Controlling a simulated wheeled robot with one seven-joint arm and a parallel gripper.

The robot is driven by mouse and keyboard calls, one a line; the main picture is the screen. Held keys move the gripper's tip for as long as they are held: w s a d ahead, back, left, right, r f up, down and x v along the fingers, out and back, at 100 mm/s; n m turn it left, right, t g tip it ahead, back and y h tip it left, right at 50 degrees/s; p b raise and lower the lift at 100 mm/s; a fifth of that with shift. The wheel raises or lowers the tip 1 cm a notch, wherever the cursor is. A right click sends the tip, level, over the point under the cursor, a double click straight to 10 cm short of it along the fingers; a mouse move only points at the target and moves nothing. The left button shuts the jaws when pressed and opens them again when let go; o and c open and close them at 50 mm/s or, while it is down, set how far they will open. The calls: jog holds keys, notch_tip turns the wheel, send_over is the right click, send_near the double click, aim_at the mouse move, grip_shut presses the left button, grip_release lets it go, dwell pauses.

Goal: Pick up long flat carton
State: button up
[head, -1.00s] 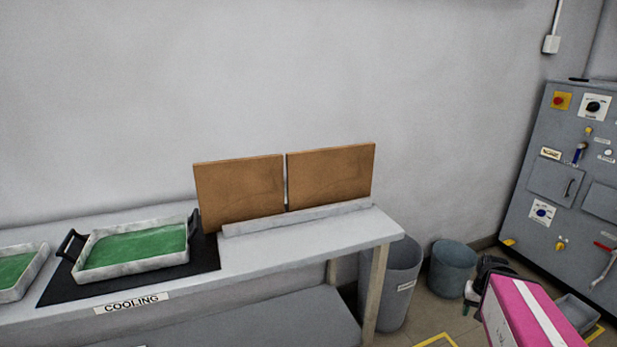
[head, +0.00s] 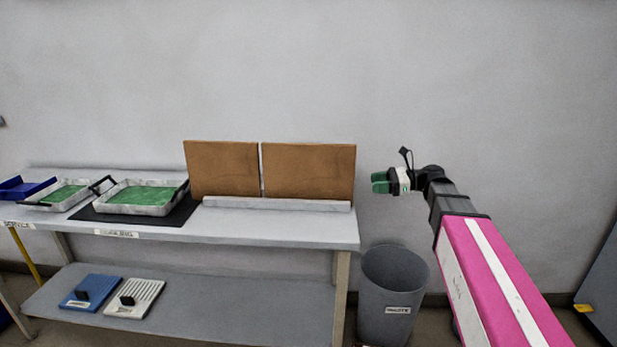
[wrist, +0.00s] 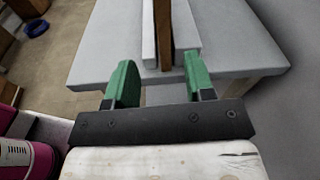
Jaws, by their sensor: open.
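Two brown flat cartons stand upright side by side on the grey table, the left carton (head: 222,168) and the right carton (head: 308,171), with a narrow gap between them. I cannot tell which of them the task names. My gripper (head: 381,182) is open and empty, just right of the right carton's end and apart from it. In the wrist view my gripper (wrist: 158,82) has its green fingers spread, with a brown carton (wrist: 164,32) edge-on ahead, roughly between them. The cartons' lower edges are hidden in the head view.
A pale low rail (head: 276,204) runs along the cartons' front. The table (head: 290,225) ends just below and left of my gripper. A grey bin (head: 393,290) stands on the floor beside it. Green-filled trays (head: 141,197) stand at the left. The wall is close behind.

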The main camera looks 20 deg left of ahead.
aim_at(343, 169)
jog(key=shift+m+g+y, duration=0.4)
jog(key=shift+y, duration=0.4)
jog(key=shift+s+a+r, duration=0.3)
jog(key=shift+a+r, duration=0.4)
jog(key=shift+a, duration=1.2)
jog(key=shift+s+a+r, duration=0.35)
jog(key=shift+a+r, duration=0.3)
jog(key=shift+a, duration=1.25)
jog(key=shift+s+a+r, duration=0.3)
jog(key=shift+a+r, duration=0.4)
jog(key=shift+a, duration=1.2)
grip_shut()
